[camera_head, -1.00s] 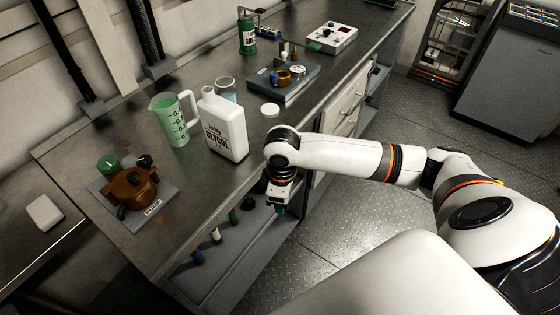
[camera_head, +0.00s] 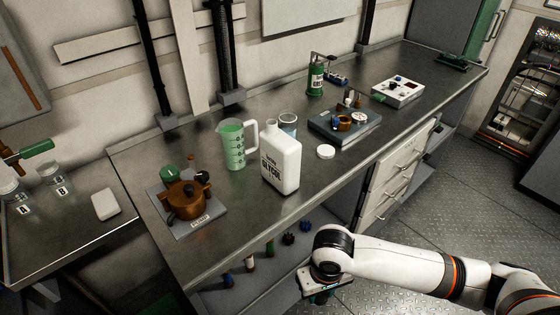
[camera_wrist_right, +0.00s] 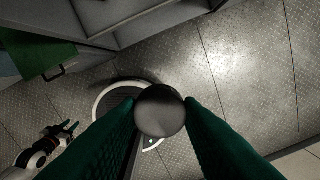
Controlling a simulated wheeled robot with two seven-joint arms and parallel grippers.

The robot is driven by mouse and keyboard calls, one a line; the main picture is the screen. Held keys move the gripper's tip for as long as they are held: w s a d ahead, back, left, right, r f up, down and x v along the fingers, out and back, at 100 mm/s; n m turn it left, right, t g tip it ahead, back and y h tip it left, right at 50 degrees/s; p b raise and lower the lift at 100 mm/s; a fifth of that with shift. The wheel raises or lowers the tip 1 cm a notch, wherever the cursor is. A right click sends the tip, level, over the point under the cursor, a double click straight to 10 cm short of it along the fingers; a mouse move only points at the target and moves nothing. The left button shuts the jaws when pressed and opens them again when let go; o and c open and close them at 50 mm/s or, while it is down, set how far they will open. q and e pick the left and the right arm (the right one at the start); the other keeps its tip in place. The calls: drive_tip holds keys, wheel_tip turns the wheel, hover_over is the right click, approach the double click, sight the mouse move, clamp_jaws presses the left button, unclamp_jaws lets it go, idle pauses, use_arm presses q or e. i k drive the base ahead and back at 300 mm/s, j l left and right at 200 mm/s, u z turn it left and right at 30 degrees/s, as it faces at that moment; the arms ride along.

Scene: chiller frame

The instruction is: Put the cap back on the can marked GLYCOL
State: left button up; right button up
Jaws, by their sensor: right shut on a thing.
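The white can marked GLYCOL (camera_head: 281,162) stands upright on the steel bench, its label facing me. Its short neck is at the top left, and no dark cap shows on it. My right gripper (camera_head: 318,296) is low in front of the bench edge, apart from the can. In the wrist view, the green fingers of my right gripper (camera_wrist_right: 160,112) are shut on a round grey cap (camera_wrist_right: 160,110). The head view does not show the cap clearly. My left gripper (camera_wrist_right: 68,128) shows small at the lower left of the wrist view; its opening is unclear.
A jug of green liquid (camera_head: 232,146) and a glass beaker (camera_head: 288,124) stand close to the can. A white disc (camera_head: 325,152) lies to its right. A brown pump (camera_head: 186,197) is at left, a grey fixture (camera_head: 345,126) behind right. The bench front edge lies between gripper and can.

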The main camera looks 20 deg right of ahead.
sight(281, 154)
drive_tip(key=l+u, duration=0.3)
drive_tip(key=l, duration=3.1)
